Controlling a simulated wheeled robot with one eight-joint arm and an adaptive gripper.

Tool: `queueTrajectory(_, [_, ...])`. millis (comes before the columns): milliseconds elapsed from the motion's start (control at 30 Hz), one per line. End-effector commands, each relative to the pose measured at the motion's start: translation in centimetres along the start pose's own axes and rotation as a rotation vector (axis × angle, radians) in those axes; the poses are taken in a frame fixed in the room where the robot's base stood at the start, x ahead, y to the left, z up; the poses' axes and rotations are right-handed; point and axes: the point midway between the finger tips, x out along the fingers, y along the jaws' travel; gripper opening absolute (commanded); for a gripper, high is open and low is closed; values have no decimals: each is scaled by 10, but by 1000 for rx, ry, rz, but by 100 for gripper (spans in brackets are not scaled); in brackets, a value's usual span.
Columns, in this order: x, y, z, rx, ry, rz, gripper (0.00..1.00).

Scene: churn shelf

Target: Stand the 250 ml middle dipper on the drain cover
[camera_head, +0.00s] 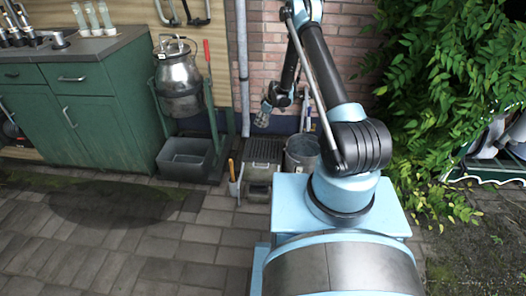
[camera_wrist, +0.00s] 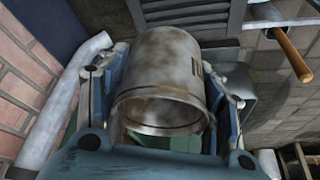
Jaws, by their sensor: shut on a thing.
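My gripper (camera_wrist: 163,88) is shut on a worn grey metal cup, the dipper (camera_wrist: 160,72), with one finger on each side of it. The cup's round rim faces the wrist camera, and brown stains mark its wall. I cannot read a volume mark on it. In the head view my gripper (camera_head: 271,104) hangs in front of the brick wall, above the drain cover; the dipper is too small there to make out clearly. The slatted grey drain cover (camera_head: 265,149) lies low by the wall. Part of its slats shows at the top of the wrist view (camera_wrist: 185,13).
A grey metal bucket (camera_head: 302,154) stands right of the drain cover. A wooden-handled tool (camera_head: 233,175) stands at its front left. A grey tub (camera_head: 186,157) sits under the churn (camera_head: 179,82) on a green stand. A pale pipe (camera_wrist: 68,105) runs along the wall.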

Motion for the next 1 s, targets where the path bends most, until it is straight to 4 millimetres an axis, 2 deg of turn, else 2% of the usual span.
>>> queueTrajectory(33, [15, -2, 9, -1, 0, -1, 34])
queueTrajectory(100, [31, -6, 19, -2, 0, -2, 34])
queueTrajectory(200, [48, -11, 31, -4, 0, -3, 34])
queueTrajectory(467, [72, -16, 46, -6, 0, -4, 34])
queueTrajectory(733, [108, -16, 60, -6, 0, -4, 34])
queueTrajectory(1000, [121, -17, 66, -6, 0, -4, 34])
